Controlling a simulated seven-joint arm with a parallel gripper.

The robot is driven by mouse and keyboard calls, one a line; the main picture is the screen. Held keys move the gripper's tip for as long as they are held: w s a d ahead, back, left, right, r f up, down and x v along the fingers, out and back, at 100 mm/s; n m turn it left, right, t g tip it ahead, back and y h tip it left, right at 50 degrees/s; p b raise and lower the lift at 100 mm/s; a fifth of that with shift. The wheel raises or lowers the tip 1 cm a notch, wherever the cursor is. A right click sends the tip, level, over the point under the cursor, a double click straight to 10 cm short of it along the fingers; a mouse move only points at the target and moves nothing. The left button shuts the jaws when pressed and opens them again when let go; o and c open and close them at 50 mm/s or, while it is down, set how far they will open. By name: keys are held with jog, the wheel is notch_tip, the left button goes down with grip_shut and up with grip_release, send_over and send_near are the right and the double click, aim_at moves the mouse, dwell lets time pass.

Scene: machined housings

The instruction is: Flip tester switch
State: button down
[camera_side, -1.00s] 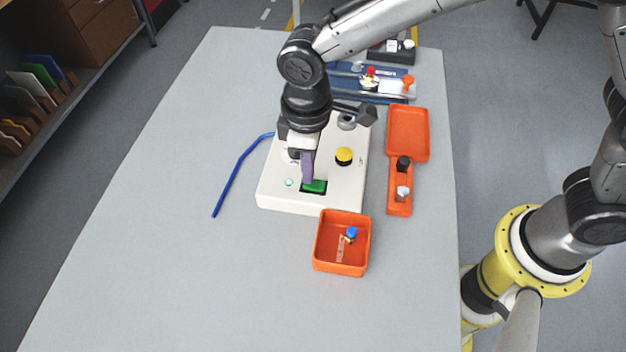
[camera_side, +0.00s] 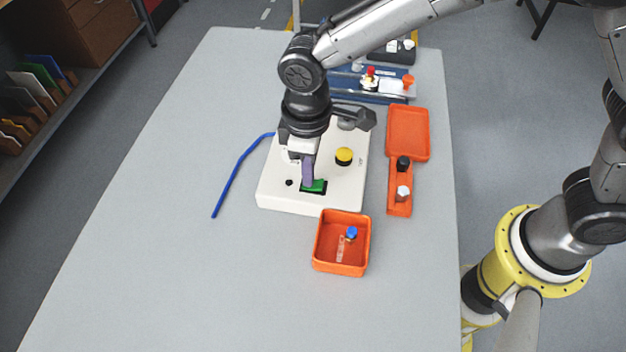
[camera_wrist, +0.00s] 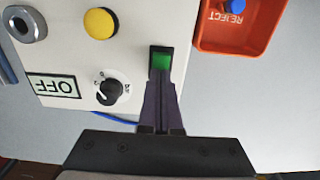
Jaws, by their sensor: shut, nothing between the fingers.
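The white tester box (camera_side: 345,188) stands on the grey table. Its green rocker switch (camera_side: 317,187) sits in a black frame at the box's front edge; it also shows in the wrist view (camera_wrist: 160,61). My gripper (camera_side: 308,184) is shut and empty, its fingertips at the left part of the switch in the side view. In the wrist view the fingertips (camera_wrist: 163,80) reach the lower edge of the green switch; I cannot tell whether they touch. A small round indicator (camera_side: 289,183) on the box is dark. A display (camera_wrist: 55,86) reads OFF.
The box also carries a yellow button (camera_side: 344,156) and a black knob (camera_wrist: 109,91). An orange REJECT bin (camera_side: 324,262) with a blue-topped part stands in front. An orange tray (camera_side: 408,130) lies right, a blue cable (camera_side: 232,178) left. The table's left front is clear.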

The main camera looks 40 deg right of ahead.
notch_tip(320, 180, up, 7)
dwell(0.8)
jog(key=shift+f, duration=0.1)
jog(key=s+d+r+m+t+y, duration=0.1)
jog(key=d+r+m+t, duration=0.15)
jog(key=d+r, duration=0.6)
jog(key=s+d+r+m+t, duration=0.1)
jog(key=s+d+r+m, duration=0.3)
jog(key=d, duration=0.7)
jog(key=s+d+f+m+t+h, duration=0.1)
jog(key=s+d+f, duration=0.3)
jog(key=s+d, duration=0.4)
jog(key=s+m+t, duration=0.1)
jog(key=s, duration=0.3)
jog(key=shift+s+d, duration=0.15)
jog(key=shift+d, duration=0.05)
jog(key=shift+m, duration=0.25)
